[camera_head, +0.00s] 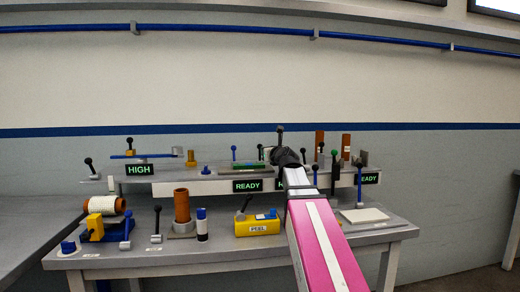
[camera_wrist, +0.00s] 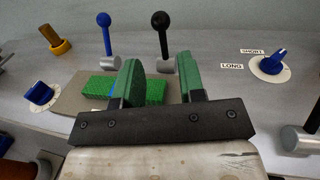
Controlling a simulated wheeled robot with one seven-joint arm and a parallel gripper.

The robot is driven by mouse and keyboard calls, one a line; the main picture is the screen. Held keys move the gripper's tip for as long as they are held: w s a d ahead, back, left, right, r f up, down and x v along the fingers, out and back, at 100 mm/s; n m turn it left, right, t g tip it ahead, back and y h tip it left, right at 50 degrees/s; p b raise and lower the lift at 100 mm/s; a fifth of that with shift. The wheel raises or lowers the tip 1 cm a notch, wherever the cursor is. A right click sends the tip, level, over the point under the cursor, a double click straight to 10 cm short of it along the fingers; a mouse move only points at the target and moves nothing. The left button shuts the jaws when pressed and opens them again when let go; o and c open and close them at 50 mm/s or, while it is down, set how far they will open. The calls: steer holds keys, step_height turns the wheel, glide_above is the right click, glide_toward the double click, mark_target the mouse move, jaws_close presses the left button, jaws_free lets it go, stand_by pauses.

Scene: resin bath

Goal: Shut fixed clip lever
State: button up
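My gripper (camera_wrist: 160,78) is open, with its two green fingers apart and nothing held between them. In the head view my gripper (camera_head: 284,156) is over the raised shelf at the back of the bench. In the wrist view a black-knobbed lever (camera_wrist: 162,42) stands upright beyond the gap between the fingers. A blue-knobbed lever (camera_wrist: 106,38) stands upright to its left. Neither is touched. No label marks the fixed clip lever, so I cannot tell which it is. A green block (camera_wrist: 155,92) on a tan plate (camera_wrist: 72,100) lies under the fingers, partly hidden.
A blue dial (camera_wrist: 272,62) marked SHORT and LONG is at the right. Another blue knob (camera_wrist: 40,94) and an orange-brown peg (camera_wrist: 55,38) are at the left. The lower bench (camera_head: 140,258) holds a yellow box (camera_head: 258,226), a brown cylinder (camera_head: 182,205) and several levers.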

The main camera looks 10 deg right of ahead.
mark_target(260, 146)
steer(key=shift+w+m, duration=0.2)
steer(key=shift+m, duration=0.1)
steer(key=w, duration=0.3)
steer(key=w+a, duration=0.1)
steer(key=w, duration=0.3)
steer(key=w+a, duration=0.1)
steer(key=w, duration=0.2)
steer(key=shift+w, duration=0.15)
jaws_close()
steer(key=shift+s, duration=0.2)
steer(key=shift+s+t+y, duration=0.25)
steer(key=shift+t+y, duration=0.05)
steer(key=shift+t, duration=0.3)
steer(key=shift+s, duration=0.1)
